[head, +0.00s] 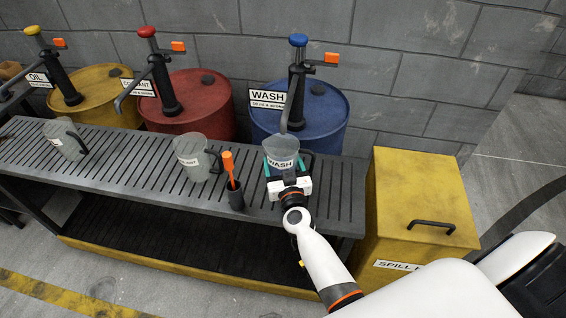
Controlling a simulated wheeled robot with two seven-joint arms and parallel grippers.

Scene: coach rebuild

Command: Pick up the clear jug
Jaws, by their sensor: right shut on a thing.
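A clear jug (283,147) with a "WASH" label stands upright on the slatted grey bench (330,209), in front of the blue drum. Its dark handle points right. My right gripper (282,166) is at the jug's near side, with its fingers on either side of the lower body, shut on it. The pump spout hangs just above the jug's rim. I cannot tell whether the jug's base touches the slats, as the gripper hides it. My left gripper is not in view.
Two similar jugs stand on the bench, one in the middle (191,158) and one at the left (62,140). An orange-handled brush (229,166) stands in a dark holder close left of my gripper. A blue drum (325,113) stands behind; a yellow spill bin (415,195) is at right.

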